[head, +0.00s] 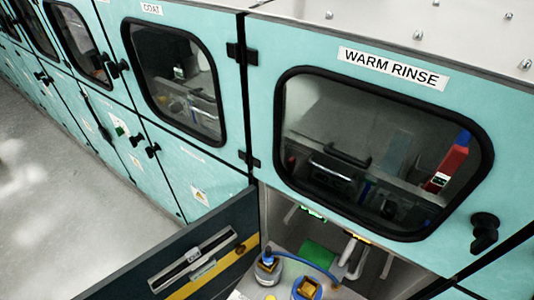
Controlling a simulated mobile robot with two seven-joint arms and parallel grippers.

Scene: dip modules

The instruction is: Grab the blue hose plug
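A thin blue hose (305,262) arcs across the open lower compartment below the WARM RINSE window. Its left end meets a small container with a dark blue top (268,257); this top may be the blue hose plug, but it is too small to tell. The hose's right end runs down near a second container with a blue rim and amber top (307,288), which the lower picture edge cuts off. Neither of my grippers is in view.
The dark lower door (170,262) stands open to the left of the compartment. White pipes (350,250) and a green part (318,254) are inside. The teal WARM RINSE cabinet (385,80) has a black knob (485,228). The grey floor (65,190) at left is clear.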

